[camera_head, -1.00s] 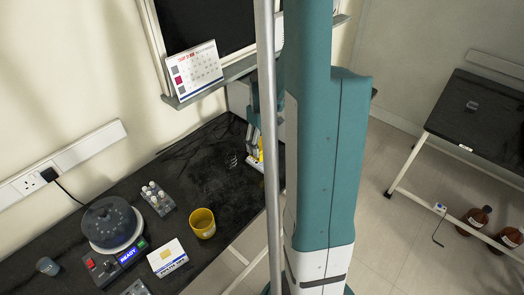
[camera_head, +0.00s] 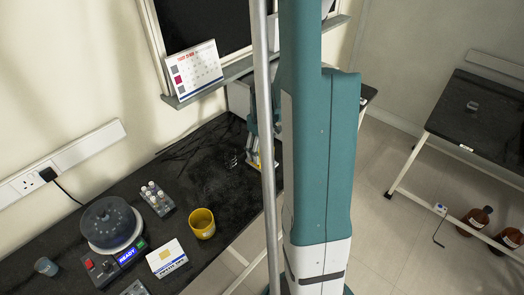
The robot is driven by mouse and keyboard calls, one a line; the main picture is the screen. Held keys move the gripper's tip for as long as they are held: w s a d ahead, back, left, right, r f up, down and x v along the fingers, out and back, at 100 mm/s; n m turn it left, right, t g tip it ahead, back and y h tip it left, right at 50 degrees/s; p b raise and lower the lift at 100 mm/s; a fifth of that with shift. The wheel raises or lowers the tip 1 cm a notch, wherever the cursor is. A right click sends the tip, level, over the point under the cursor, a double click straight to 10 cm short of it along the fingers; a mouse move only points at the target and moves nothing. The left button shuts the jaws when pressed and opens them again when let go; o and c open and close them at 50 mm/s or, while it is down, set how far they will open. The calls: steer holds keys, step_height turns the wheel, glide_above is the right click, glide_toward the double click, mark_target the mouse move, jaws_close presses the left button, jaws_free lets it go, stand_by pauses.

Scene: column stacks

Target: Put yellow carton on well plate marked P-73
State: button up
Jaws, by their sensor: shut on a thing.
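My gripper (camera_head: 251,153) is at the far right end of the black bench, partly hidden behind a thin grey pole and my own arm. A small yellow patch shows at its fingertips; it looks like the yellow carton (camera_head: 255,165), low over or at the bench top. My gripper is shut on it. Most of the carton is hidden, and I cannot tell whether it touches anything beneath. A small dark or clear object (camera_head: 232,160) lies just left of the gripper; I cannot tell what it is. No marking P-73 is readable.
On the bench (camera_head: 185,165) stand a yellow cup (camera_head: 202,224), a rack of white-capped vials (camera_head: 157,198), a centrifuge-like device (camera_head: 112,226), a pipette-tips box (camera_head: 167,258) and a small blue-grey cup (camera_head: 47,266). The bench between cup and gripper is mostly clear.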

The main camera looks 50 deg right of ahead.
mark_target(262, 149)
steer(key=o, duration=0.9)
steer(key=shift+f, duration=0.1)
steer(key=shift+r+p, duration=0.95)
steer(key=shift+r, duration=5.2)
